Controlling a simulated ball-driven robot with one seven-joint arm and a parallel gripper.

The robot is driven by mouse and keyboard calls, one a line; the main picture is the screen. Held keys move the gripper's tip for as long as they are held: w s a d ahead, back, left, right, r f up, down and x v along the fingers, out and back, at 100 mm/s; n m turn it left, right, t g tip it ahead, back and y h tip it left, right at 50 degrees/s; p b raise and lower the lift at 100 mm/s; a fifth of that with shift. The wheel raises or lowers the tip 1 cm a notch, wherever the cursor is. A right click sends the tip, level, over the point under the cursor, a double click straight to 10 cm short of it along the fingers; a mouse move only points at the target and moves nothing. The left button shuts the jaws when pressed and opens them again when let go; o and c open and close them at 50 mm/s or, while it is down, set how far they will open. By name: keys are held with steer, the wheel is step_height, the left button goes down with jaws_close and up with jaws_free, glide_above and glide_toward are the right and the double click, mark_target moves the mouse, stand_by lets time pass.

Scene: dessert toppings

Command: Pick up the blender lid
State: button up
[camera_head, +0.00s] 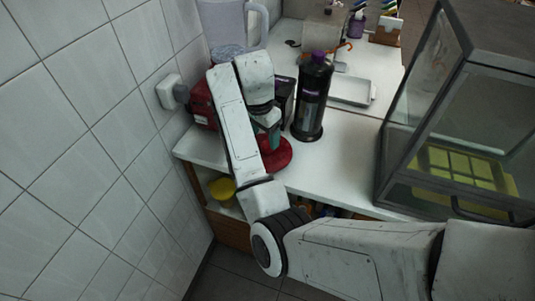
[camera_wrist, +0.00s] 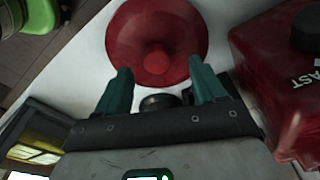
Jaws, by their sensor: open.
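The blender lid is a round red disc with a raised knob in its middle. It lies on the white counter, in the head view (camera_head: 277,155) partly hidden behind my arm. In the wrist view the lid (camera_wrist: 190,30) is just beyond my fingertips, with its knob ahead of the gap between them. My gripper (camera_wrist: 160,80) has two teal fingers spread apart with nothing between them. In the head view my gripper (camera_head: 268,138) is over the lid; its fingertips are hard to make out there.
A red appliance (camera_wrist: 285,75) stands close to the right of my gripper in the wrist view. A dark bottle (camera_head: 313,98) stands right of the lid in the head view. A glass case (camera_head: 455,120) fills the right. A tray (camera_head: 352,91) lies behind. The tiled wall bounds the left.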

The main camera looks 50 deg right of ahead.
mark_target(267, 144)
steer(key=shift+s+d+f+p, duration=0.1)
steer(key=shift+d+f+p, duration=0.15)
steer(key=shift+f, duration=0.7)
steer(key=shift+s+d+f+p, duration=0.15)
steer(key=shift+f+p, duration=0.1)
steer(key=shift+f, duration=0.7)
steer(key=shift+c, duration=0.4)
steer(key=c, duration=1.1)
steer(key=shift+r, duration=0.1)
